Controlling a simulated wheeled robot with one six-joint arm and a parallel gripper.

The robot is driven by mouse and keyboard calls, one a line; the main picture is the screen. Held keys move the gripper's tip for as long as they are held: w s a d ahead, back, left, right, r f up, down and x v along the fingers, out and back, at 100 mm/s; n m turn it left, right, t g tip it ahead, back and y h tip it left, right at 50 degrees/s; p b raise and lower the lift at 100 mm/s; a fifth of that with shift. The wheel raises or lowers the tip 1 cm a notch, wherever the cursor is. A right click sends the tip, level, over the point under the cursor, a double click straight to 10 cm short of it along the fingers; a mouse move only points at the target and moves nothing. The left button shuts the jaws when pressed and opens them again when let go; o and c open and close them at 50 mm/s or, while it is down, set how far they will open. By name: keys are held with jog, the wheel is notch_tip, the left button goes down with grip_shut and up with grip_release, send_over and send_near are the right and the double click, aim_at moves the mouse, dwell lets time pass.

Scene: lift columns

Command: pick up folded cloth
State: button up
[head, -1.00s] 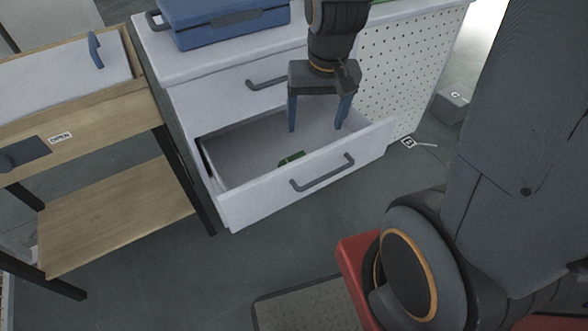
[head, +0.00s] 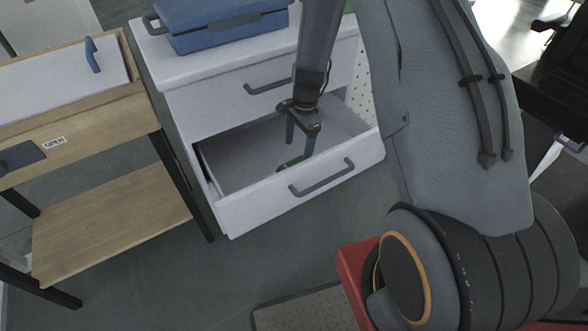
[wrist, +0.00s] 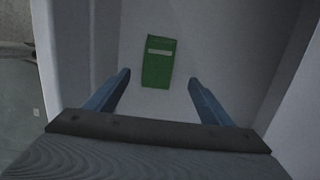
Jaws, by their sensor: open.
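The folded cloth (wrist: 159,62) is a small green rectangle with a pale stripe. It lies flat on the floor of the open white drawer (head: 240,168). In the head view the cloth (head: 288,164) shows only in part, behind the drawer front and my gripper. My gripper (head: 299,152) is open and empty, pointing down into the drawer above the cloth. In the wrist view the blue fingertips of my gripper (wrist: 158,76) stand apart, one to each side of the cloth's near end, not touching it.
The drawer front with its grey handle (head: 322,178) stands near my gripper, and the drawer walls rise around it. A blue toolbox (head: 225,22) sits on the cabinet top. A wooden table (head: 110,215) with a shelf stands at the left.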

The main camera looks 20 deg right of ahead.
aim_at(295, 160)
jog(key=shift+s+a+f, duration=0.15)
jog(key=shift+a+f, duration=0.1)
jog(key=shift+f, duration=1.05)
jog(key=shift+s+a+f, duration=0.15)
jog(key=shift+a+f, duration=0.05)
jog(key=shift+f, duration=1.1)
jog(key=shift+s+a+f, duration=0.15)
jog(key=shift+a+f, duration=0.1)
jog(key=shift+f, duration=1.05)
jog(key=shift+c, duration=0.4)
jog(key=c, duration=1)
